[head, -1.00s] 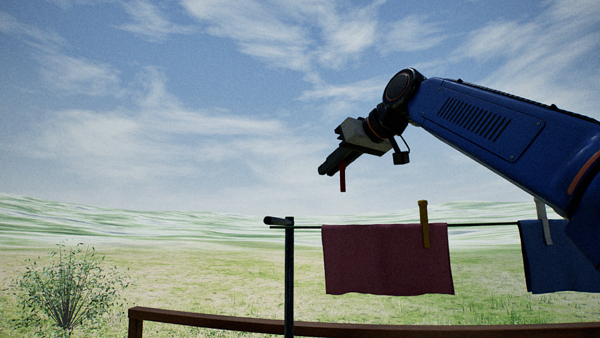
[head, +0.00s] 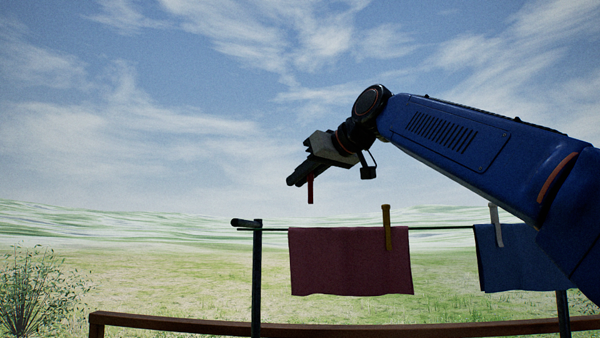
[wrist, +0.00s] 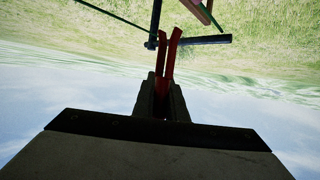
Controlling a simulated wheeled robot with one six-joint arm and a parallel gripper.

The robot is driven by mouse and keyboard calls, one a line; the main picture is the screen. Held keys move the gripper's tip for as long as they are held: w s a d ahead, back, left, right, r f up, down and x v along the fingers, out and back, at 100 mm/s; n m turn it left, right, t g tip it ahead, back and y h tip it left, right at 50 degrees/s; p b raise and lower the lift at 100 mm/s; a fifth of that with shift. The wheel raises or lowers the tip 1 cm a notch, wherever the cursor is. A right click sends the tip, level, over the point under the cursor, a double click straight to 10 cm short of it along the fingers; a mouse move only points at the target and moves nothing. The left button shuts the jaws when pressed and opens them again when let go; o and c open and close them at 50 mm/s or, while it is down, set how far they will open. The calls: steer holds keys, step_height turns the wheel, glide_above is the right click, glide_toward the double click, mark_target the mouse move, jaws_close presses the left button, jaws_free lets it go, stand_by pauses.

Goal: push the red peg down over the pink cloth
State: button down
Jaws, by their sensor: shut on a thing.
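My gripper (head: 298,177) is shut on the red peg (head: 310,190), which hangs down from the jaws. In the wrist view the red peg (wrist: 168,60) shows two prongs sticking out beyond the jaws. The pink cloth (head: 340,262) looks dark pink and hangs over the line. A yellow peg (head: 387,228) sits on the cloth's right part. The red peg is above the cloth's left part in the head view, with a gap between its lower end and the line.
A dark post (head: 257,280) with a short crossbar stands left of the cloth. A blue cloth (head: 510,260) with a white peg (head: 496,226) hangs to the right. A brown rail (head: 180,321) runs along the bottom. Open sky surrounds the gripper.

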steer(key=shift+f, duration=2.45)
steer(key=shift+f, duration=2.65)
steer(key=c, duration=1.7)
jaws_free()
steer(key=v, duration=1.7)
steer(key=shift+s+r, duration=0.15)
steer(key=shift+r, duration=4.95)
